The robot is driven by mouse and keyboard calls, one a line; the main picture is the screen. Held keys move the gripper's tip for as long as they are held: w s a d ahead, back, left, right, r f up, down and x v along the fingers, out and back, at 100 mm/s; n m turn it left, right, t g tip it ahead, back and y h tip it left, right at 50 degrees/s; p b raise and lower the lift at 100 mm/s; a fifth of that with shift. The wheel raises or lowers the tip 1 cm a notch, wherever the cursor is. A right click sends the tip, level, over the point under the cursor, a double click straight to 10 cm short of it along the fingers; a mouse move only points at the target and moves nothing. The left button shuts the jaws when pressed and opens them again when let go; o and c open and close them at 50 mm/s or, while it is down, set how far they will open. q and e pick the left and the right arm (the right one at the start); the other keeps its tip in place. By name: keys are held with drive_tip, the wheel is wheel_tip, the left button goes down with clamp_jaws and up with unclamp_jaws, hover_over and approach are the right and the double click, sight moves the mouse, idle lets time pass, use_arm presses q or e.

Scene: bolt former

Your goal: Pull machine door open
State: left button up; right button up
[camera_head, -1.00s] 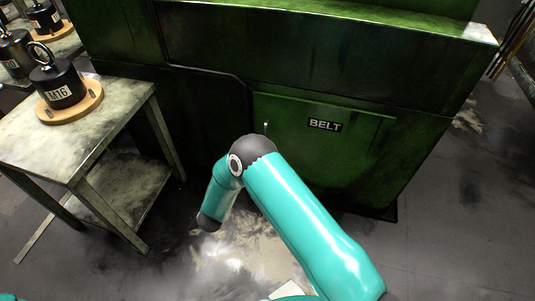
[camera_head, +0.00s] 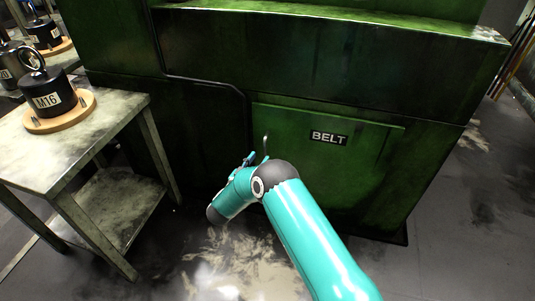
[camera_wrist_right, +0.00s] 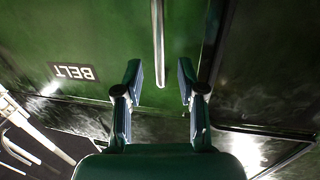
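The machine door is a green panel (camera_head: 345,165) with a BELT label, set low in the green machine, and it looks closed. Its thin metal handle (camera_head: 265,145) is upright at the door's left edge. In the right wrist view the handle (camera_wrist_right: 158,45) is a pale bar whose end shows between my fingertips. My right gripper (camera_wrist_right: 160,75) is open, with one finger on each side of the bar's end and a gap to both; I cannot tell the depth. In the head view the right gripper (camera_head: 251,160) is partly hidden behind my arm, just beside the handle. My left gripper is not in view.
A metal table (camera_head: 60,150) stands at the left, with a black M16 weight (camera_head: 47,95) on a round wooden base (camera_head: 75,112). More weights are behind it.

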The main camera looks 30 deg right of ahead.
sight(265, 151)
drive_tip(key=b+x, duration=0.1)
drive_tip(key=x, duration=0.4)
drive_tip(key=shift+w+d, duration=0.2)
drive_tip(key=shift+d, duration=0.05)
clamp_jaws()
